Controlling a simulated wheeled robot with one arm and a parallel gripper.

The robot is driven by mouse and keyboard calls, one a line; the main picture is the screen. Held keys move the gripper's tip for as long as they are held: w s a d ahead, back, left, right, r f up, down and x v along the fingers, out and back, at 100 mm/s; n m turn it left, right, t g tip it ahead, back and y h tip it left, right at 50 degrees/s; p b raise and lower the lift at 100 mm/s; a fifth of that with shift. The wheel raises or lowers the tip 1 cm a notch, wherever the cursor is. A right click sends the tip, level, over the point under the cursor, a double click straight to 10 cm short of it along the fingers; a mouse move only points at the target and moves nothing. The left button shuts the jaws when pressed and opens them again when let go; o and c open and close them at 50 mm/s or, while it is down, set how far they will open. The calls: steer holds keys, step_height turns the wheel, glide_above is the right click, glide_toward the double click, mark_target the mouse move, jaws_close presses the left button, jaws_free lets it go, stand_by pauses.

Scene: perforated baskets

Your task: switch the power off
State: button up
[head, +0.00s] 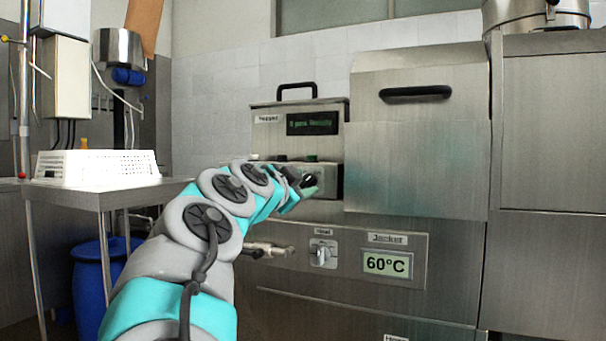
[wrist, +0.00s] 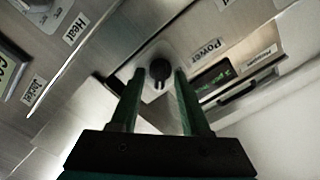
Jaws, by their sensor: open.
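A black round power knob (wrist: 160,70) sits on a steel panel beside the "Power" label (wrist: 207,50) in the wrist view. In the head view the dark knob (head: 311,179) shows at the end of my arm, partly covered by it. My gripper (wrist: 159,76) is open, with one dark green finger on each side of the knob in the wrist view. I cannot tell whether the fingers touch it. In the head view my gripper (head: 300,188) is at the front of the small control box.
The control box (head: 270,142) has a handle and a lit green display (head: 312,123). Below it are a heat knob (head: 322,253) and a 60°C jacket display (head: 387,263). A white perforated basket (head: 97,168) stands on a side table at left, with a blue barrel (head: 92,285) below.

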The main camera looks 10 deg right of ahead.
steer(key=shift+w+d, duration=0.1)
steer(key=shift+w, duration=0.1)
jaws_close()
stand_by(0.5)
